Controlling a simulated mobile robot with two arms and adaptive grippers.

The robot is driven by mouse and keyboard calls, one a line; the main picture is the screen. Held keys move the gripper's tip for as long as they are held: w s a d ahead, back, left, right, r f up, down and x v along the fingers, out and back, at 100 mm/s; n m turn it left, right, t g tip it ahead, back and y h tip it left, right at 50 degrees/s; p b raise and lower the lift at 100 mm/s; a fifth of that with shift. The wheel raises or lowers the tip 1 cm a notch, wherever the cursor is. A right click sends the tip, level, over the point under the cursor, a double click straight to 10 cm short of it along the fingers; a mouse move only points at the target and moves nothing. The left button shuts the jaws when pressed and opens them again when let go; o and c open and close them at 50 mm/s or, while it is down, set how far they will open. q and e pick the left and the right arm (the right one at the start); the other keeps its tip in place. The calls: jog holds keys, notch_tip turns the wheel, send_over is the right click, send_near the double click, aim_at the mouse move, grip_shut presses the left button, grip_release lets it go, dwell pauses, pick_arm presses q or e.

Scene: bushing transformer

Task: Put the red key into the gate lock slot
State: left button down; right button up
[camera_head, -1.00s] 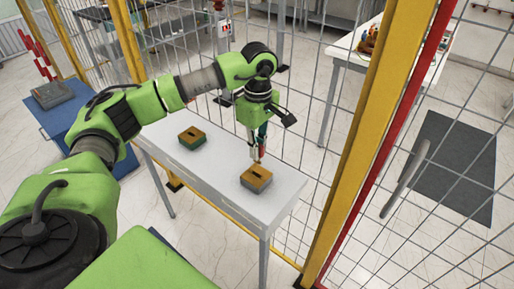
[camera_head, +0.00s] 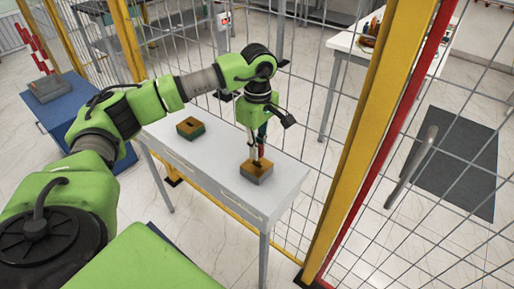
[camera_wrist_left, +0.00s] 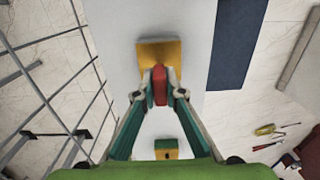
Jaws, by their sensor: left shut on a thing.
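My left gripper (camera_head: 258,160) points down over a grey block with an orange slotted top (camera_head: 257,173) on the white table. It is shut on the red key (camera_wrist_left: 160,86), which shows between the fingertips in the left wrist view. The key's lower end is at the block's top; I cannot tell whether it is in the slot. In the wrist view the orange top (camera_wrist_left: 157,52) shows behind the key, and the slot is hidden. A second block, green with an orange slotted top (camera_head: 190,127), stands further left on the table. My right gripper is not in view.
The white table (camera_head: 215,165) has free room between the blocks. A wire fence with a yellow post (camera_head: 365,130) and a red-edged gate with a grey handle (camera_head: 410,168) stand to the right. A blue cabinet (camera_head: 62,105) stands at the left.

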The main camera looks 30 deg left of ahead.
pick_arm(q)
jog(key=shift+f, duration=0.25)
dwell(0.3)
jog(key=shift+f+b, duration=0.45)
jog(key=shift+b, duration=0.15)
jog(key=shift+f, duration=0.2)
jog(key=shift+f+b, duration=0.75)
jog(key=shift+b, duration=0.05)
dwell(0.8)
jog(key=c, duration=2)
grip_release()
